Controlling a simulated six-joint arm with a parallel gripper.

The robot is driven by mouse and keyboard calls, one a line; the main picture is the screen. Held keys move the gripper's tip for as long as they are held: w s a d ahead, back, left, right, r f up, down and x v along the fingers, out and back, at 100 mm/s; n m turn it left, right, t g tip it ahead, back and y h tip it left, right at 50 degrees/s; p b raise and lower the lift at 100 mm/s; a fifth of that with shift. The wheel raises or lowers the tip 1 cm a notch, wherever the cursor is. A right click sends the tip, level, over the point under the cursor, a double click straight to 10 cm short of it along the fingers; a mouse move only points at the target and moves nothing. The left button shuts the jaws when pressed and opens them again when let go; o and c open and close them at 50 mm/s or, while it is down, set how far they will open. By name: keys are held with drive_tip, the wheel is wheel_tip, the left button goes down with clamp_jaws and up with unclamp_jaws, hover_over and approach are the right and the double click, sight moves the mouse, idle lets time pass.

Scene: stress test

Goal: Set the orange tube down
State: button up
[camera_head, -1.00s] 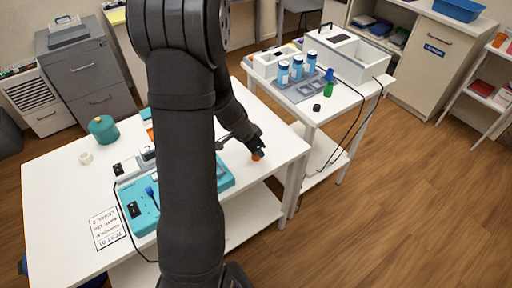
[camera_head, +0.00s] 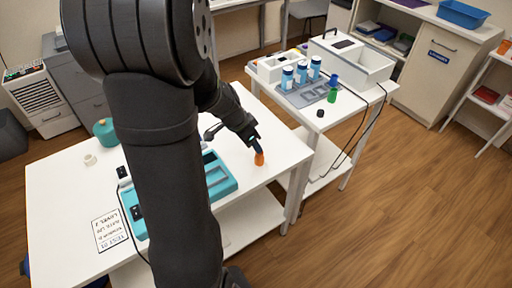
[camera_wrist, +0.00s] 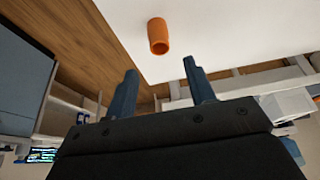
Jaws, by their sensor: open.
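The orange tube (camera_head: 259,158) stands on the white table (camera_head: 70,215), near its right edge. In the wrist view the tube (camera_wrist: 158,38) looks like a short hollow cylinder with its open end facing the camera. It lies just beyond my fingertips, roughly in line with the gap between them, and neither finger appears to touch it. My gripper (camera_wrist: 160,67) is open and empty. In the head view my gripper (camera_head: 255,145) is just above the tube and its dark fingers partly overlap it.
A teal device (camera_head: 218,176) sits left of the tube, partly hidden behind my arm. A teal canister (camera_head: 106,131) and a white ring (camera_head: 90,159) are farther left. A second table holds a grey rack (camera_head: 309,93) with blue-capped bottles. The table around the tube is clear.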

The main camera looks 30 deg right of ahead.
sight(259, 158)
drive_tip(key=shift+v, duration=1.95)
drive_tip(key=x, duration=1.2)
drive_tip(key=shift+f, duration=0.2)
drive_tip(key=shift+r, duration=0.15)
drive_tip(key=shift+a+r, duration=0.1)
